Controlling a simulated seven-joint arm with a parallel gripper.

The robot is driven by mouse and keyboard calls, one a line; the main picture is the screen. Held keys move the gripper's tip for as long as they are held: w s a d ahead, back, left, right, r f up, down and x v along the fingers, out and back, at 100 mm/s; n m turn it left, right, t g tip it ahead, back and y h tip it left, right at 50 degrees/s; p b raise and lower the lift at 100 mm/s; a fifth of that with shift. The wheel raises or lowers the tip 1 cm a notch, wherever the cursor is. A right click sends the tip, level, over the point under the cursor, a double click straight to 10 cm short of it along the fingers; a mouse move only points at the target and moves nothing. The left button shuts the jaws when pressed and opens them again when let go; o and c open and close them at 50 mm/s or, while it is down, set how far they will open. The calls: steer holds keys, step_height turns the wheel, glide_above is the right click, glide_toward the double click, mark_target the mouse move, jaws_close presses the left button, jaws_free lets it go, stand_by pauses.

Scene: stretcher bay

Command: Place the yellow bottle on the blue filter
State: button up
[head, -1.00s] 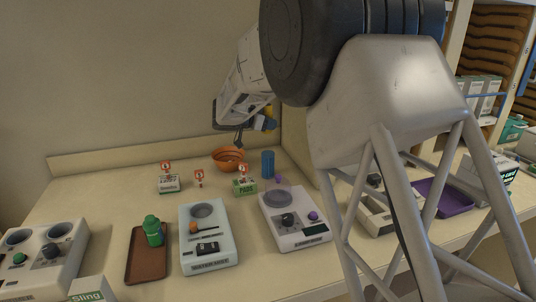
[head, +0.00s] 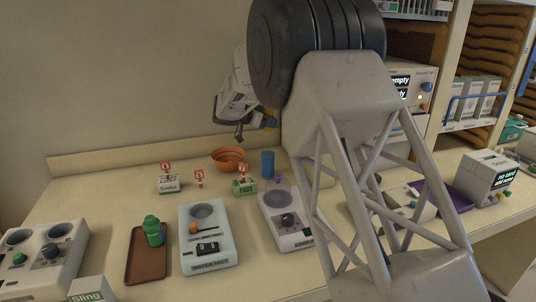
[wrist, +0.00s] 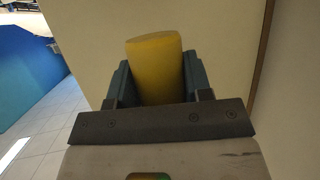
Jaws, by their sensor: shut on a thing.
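The yellow bottle (wrist: 155,68) is between the two fingers of my gripper (wrist: 156,82) in the wrist view, with a finger on each side of it. My gripper is shut on it. In the head view my gripper (head: 240,131) is in the air near the back wall, above and behind the orange bowl. A bit of yellow shows beside it there, too small to tell as the bottle. The blue filter seems to be the upright blue cylinder (head: 267,164) on the counter, right of the bowl. The bottle is apart from it.
An orange bowl (head: 228,159) and a green Pads box (head: 244,187) stand near the cylinder. Grey devices (head: 208,249) and a brown tray (head: 146,266) with a green bottle (head: 153,236) are in front. A purple tray (head: 449,197) is at right. My arm hides part of the counter.

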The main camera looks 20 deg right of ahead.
glide_above(268, 153)
steer(key=shift+w+f, duration=0.1)
steer(key=shift+f, duration=2.35)
steer(key=shift+f, duration=2.5)
steer(key=shift+f, duration=0.15)
steer(key=o, duration=1)
